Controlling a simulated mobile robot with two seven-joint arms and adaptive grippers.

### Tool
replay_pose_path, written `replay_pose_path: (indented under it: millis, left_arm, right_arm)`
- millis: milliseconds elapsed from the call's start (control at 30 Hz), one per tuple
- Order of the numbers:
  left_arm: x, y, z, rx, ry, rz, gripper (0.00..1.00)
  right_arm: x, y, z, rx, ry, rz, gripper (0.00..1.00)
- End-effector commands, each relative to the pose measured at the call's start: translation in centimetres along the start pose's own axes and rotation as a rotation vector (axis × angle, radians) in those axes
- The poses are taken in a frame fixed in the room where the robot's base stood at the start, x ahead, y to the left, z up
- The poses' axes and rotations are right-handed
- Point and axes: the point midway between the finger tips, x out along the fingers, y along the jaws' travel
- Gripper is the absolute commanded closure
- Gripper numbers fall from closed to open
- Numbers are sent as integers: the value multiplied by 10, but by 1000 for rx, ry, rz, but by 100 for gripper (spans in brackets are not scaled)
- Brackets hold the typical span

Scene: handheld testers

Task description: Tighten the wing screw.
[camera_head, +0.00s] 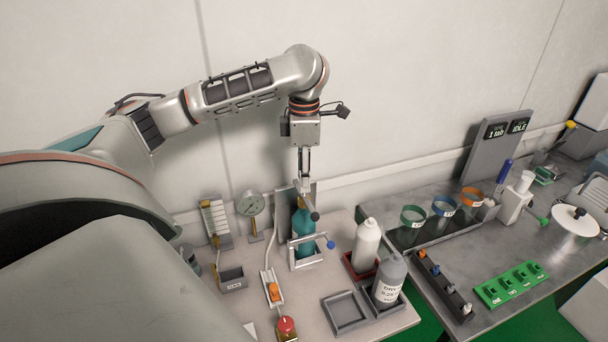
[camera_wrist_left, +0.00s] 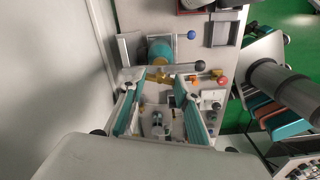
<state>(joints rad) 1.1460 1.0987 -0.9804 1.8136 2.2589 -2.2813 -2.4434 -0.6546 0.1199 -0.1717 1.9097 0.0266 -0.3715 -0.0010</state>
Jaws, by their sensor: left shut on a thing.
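A teal gas cylinder (camera_head: 303,232) stands upright in a light metal frame (camera_head: 302,262) against the wall; the wrist view shows its top (camera_wrist_left: 158,49). A brass-coloured piece (camera_wrist_left: 163,77), which looks like the wing screw, sits above the cylinder's top. My right gripper is not in view.
A black ball-ended knob (camera_head: 315,216) sits close beside the cylinder top, and a blue knob (camera_head: 331,245) sticks out from the frame. A dial gauge (camera_head: 250,204) stands left. White (camera_head: 367,242) and grey (camera_head: 389,280) bottles stand right. An empty grey tray (camera_head: 346,312) lies in front.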

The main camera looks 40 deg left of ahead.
Motion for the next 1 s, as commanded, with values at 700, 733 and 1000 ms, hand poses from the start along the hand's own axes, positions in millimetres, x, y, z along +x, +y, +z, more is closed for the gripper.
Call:
replay_pose_path:
  millis: [700, 733, 1000]
  left_arm:
    - [0, 0, 0, 572, -1, 0, 90]
    - [0, 0, 1, 585, -1, 0, 90]
    - [-1, 0, 0, 656, -2, 1, 90]
  right_arm:
    - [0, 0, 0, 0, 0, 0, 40]
    - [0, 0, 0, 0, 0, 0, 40]
    - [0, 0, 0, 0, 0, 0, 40]
